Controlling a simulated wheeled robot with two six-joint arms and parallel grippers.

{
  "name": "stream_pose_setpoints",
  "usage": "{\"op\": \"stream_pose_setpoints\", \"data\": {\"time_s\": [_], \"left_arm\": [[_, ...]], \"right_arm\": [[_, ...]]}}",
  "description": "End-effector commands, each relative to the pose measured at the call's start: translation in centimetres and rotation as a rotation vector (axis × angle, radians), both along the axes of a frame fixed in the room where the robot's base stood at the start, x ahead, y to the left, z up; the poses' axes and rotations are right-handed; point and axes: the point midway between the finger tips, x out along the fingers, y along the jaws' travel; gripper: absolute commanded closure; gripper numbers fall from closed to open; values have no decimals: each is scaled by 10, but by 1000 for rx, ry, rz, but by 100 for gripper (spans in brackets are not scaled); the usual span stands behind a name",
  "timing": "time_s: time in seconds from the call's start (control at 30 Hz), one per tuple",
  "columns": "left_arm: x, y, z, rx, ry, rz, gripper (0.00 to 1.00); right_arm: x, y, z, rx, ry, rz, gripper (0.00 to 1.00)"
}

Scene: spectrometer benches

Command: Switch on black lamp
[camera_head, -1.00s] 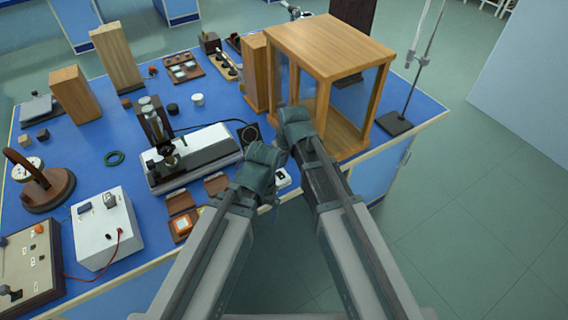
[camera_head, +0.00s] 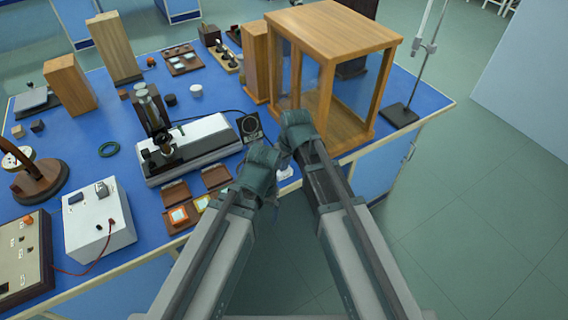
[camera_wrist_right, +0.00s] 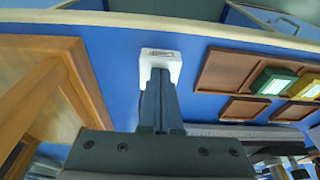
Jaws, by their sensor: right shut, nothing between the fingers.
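A small black square unit with a round face (camera_head: 250,127) stands on the blue bench in the head view, with a black cable to its left. I cannot tell for sure that it is the black lamp. A small white box (camera_wrist_right: 160,62) with a dark label lies at the tips of my right gripper (camera_wrist_right: 160,76) in the wrist view. My right gripper is shut and empty; whether it touches the box is unclear. In the head view the white box (camera_head: 284,172) is mostly hidden by my grippers. My left gripper (camera_head: 264,168) is beside the right one; its fingers are hidden.
A glass-sided wooden cabinet (camera_head: 333,42) stands behind my right arm. A spectrometer-like instrument (camera_head: 203,143) and open brown cases (camera_head: 217,177) lie to the left. A white box with a red lead (camera_head: 98,222) is further left. A metal stand (camera_head: 402,114) is at the right corner.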

Motion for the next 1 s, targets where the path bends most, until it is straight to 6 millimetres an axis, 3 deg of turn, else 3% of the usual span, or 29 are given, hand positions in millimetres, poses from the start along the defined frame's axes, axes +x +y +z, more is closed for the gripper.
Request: {"op": "stream_pose_setpoints", "data": {"time_s": [1.0], "left_arm": [[0, 0, 9, 0, 0, 0, 8]], "right_arm": [[13, 7, 9, 0, 1, 0, 100]]}}
